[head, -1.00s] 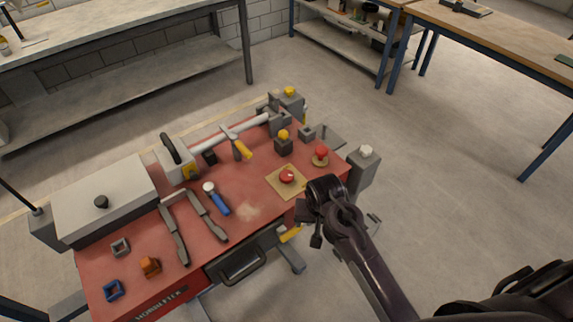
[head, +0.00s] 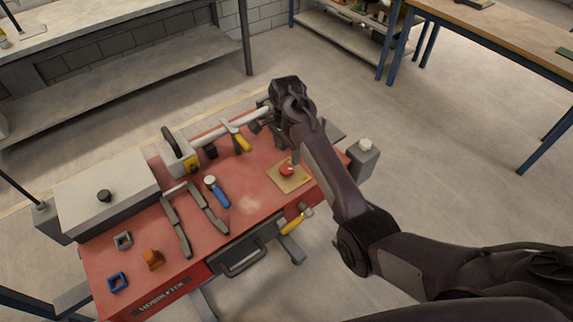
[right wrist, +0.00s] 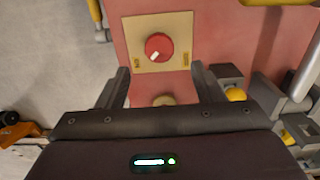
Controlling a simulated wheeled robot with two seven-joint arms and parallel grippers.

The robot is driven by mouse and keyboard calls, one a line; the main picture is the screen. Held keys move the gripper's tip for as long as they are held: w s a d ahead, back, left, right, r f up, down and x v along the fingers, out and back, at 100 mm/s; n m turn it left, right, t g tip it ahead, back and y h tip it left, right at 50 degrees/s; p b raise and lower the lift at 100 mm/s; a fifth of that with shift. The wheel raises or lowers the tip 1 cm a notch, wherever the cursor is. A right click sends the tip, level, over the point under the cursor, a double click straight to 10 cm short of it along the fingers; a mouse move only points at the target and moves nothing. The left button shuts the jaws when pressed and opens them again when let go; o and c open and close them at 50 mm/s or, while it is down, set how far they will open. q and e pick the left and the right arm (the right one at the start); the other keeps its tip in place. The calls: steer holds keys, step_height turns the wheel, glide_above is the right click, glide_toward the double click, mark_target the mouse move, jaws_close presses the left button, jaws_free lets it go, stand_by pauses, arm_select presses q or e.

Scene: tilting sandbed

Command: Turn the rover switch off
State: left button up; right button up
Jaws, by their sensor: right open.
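The likely rover switch is a round red knob (head: 287,170) on a square tan plate (head: 274,174), on the right part of the red bench top. The right wrist view shows the knob (right wrist: 158,47) beyond my fingertips, with a white mark toward its lower left. My right gripper (head: 268,118) is over the bench's far right corner, behind the knob in the head view. Its fingers (right wrist: 163,84) are spread, empty and apart from the knob. My left gripper is out of view.
A round tan piece (right wrist: 164,100) shows between my fingers. My right arm covers the bench's right edge.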

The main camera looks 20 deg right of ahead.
mark_target(287, 169)
step_height(287, 169, down, 8)
steer(key=shift+r+p, duration=0.25)
steer(key=shift+p, duration=0.5)
steer(key=c, duration=1)
steer(key=shift+o, duration=0.2)
